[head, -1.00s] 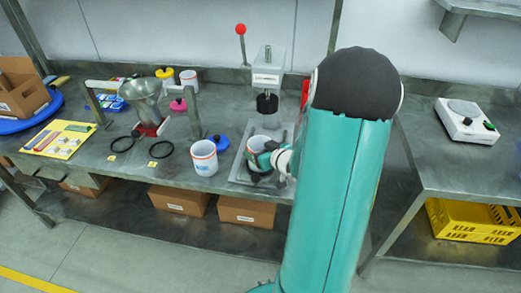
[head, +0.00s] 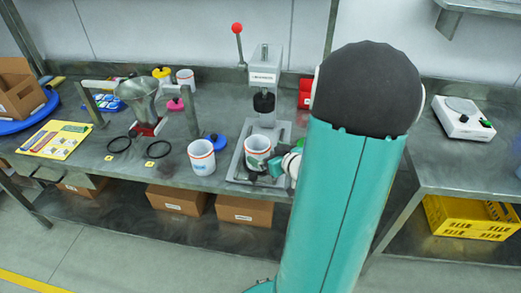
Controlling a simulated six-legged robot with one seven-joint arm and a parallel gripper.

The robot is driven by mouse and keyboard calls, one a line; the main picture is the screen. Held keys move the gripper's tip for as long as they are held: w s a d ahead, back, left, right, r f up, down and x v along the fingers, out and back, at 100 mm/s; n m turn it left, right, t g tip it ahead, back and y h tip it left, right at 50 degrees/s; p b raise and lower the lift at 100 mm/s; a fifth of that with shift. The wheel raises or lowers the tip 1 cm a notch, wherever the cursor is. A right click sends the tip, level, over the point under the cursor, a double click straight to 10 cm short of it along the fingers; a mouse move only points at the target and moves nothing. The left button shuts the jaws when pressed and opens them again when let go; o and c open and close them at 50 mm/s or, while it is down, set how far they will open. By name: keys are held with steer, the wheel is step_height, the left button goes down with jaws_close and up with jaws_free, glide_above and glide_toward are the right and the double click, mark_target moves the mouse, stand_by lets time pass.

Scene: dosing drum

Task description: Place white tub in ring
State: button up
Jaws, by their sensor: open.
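A white tub (head: 257,147) with an orange rim band stands upright at the front of the press base plate (head: 236,172), below the press. My gripper (head: 264,166) is at this tub's lower front and right side, with its jaws open. The tub partly hides the fingers, and I cannot tell whether they touch it. A second white tub (head: 202,158) stands near the table's front edge, and a third (head: 186,79) is at the back. Two black rings, a left one (head: 119,152) and a right one (head: 159,157), lie flat and empty on the table.
The press (head: 264,75) with a red-knobbed lever stands behind the near tub. A blue lid (head: 217,141) lies beside the second tub. A metal funnel (head: 137,88) on a stand is behind the rings. A yellow sheet (head: 57,138) lies at left.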

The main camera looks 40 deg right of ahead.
steer(key=d+v, duration=0.1)
steer(key=v, duration=0.5)
steer(key=w+a+r+g+h, duration=0.4)
steer(key=w+a+r, duration=0.1)
steer(key=a+r, duration=0.45)
steer(key=s+a+r+g+y, duration=0.1)
steer(key=s+a+y, duration=0.1)
steer(key=a, duration=0.5)
steer(key=s+a+r+n+g+y, duration=0.1)
steer(key=s+a+r, duration=0.1)
steer(key=s+a, duration=0.3)
steer(key=s+a+r+g+y, duration=0.1)
steer(key=s+a+y, duration=0.1)
steer(key=a, duration=0.7)
steer(key=shift+s+a+r+n+g+y, duration=0.15)
steer(key=shift+s+n+g+y, duration=0.2)
steer(key=shift+s, duration=0.35)
